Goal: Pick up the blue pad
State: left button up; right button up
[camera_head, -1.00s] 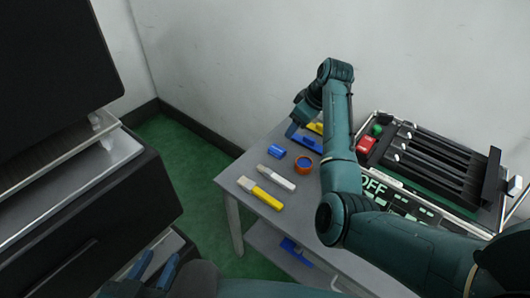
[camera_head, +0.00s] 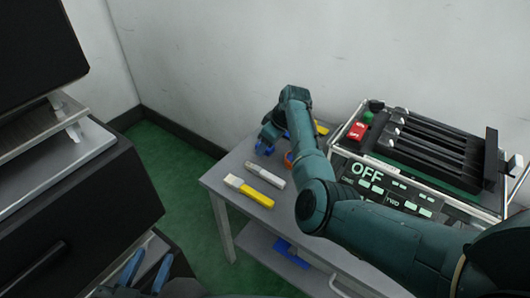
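A small blue piece, seemingly the blue pad (camera_head: 264,149), shows at the back left of the grey table. My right gripper (camera_head: 270,141) is over this spot and partly hides it. Its fingers are also blue, so pad and fingertips are hard to tell apart. I cannot tell whether they touch or whether the fingers are open. My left gripper (camera_head: 145,272) is low at the bottom left, away from the table, with its two blue fingers apart and nothing visible between them.
The grey table (camera_head: 225,170) also bears a yellow marker-like tool (camera_head: 249,190), a white one (camera_head: 268,175) and an orange ring (camera_head: 289,159) partly behind my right arm. A lever panel (camera_head: 420,160) stands at right. A blue item (camera_head: 291,251) lies on the lower shelf.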

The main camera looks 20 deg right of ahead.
jog(key=shift+w+f, duration=0.1)
jog(key=shift+f, duration=0.1)
jog(key=shift+c, duration=0.5)
jog(key=c, duration=0.9)
jog(key=shift+c, duration=0.2)
jog(key=shift+r, duration=0.3)
pick_arm(q)
jog(key=g+p, duration=0.1)
jog(key=s+p, duration=0.1)
jog(key=p, duration=0.1)
jog(key=shift+a+r+n+g+y+p, duration=0.3)
jog(key=shift+r+n+g+y, duration=0.05)
jog(key=shift+n+g+y, duration=0.05)
pick_arm(e)
notch_tip(320, 180, up, 9)
jog(key=shift+r, duration=0.2)
